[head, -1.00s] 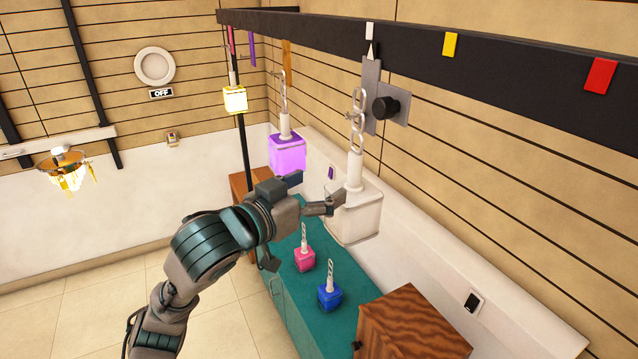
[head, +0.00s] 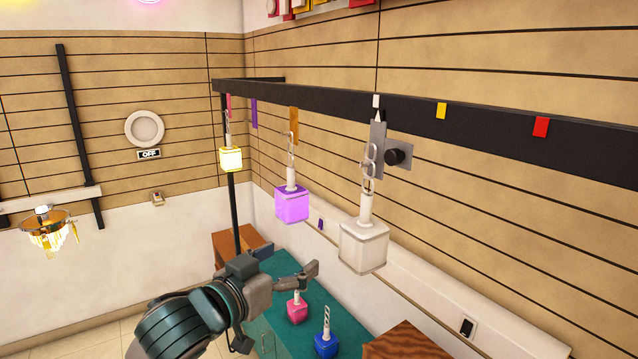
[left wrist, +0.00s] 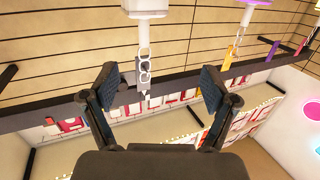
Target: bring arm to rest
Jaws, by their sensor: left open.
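My left arm comes in from the lower left of the head view. Its gripper (head: 290,263) is open and empty, with the fingers apart above the teal cabinet. The white cube lamp (head: 364,246) hangs by a chain from the black rail to the upper right of the gripper, apart from it in the picture. In the left wrist view the open fingers (left wrist: 160,88) spread with nothing held between them. The white lamp (left wrist: 145,8) and its chain show upside down beyond them. My right gripper is in neither view.
The black rail (head: 480,112) runs along the wall with coloured tags. A purple lamp (head: 292,206) and a yellow lamp (head: 231,160) hang further back. Pink (head: 297,311) and blue (head: 326,345) lamps stand on the teal cabinet (head: 275,315). A wooden box (head: 405,342) is at front right.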

